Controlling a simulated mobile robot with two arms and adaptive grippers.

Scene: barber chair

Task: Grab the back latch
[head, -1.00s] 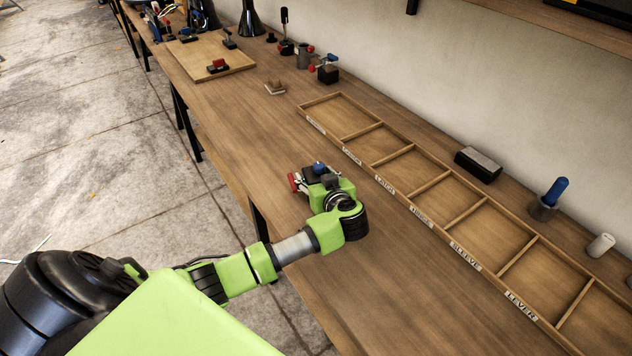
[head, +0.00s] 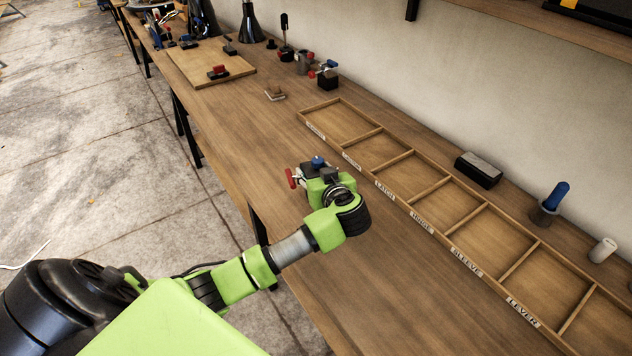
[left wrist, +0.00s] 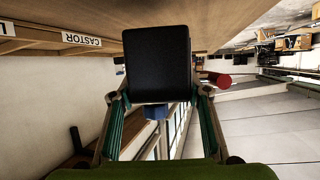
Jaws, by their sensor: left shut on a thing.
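My left gripper (head: 319,174) is over the bench, in front of the labelled tray. It is shut on a latch, a black block with a red knob (head: 290,178) and a blue knob (head: 318,161); my gripper hides much of it in the head view. In the left wrist view the latch's black block (left wrist: 157,62) sits between the fingers, with the blue part below it and the red part to the right. A similar black block with red and blue knobs (head: 327,82) stands farther back by the wall. My right gripper is not in view.
A wooden tray (head: 403,208) with empty compartments labelled CASTOR, LATCH, SLEEVE and LEVER, among others, lies along the bench (head: 230,120). A wooden board (head: 200,68) with small parts lies farther back. A dark block (head: 478,170) and a blue-handled tool (head: 552,198) stand behind the tray.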

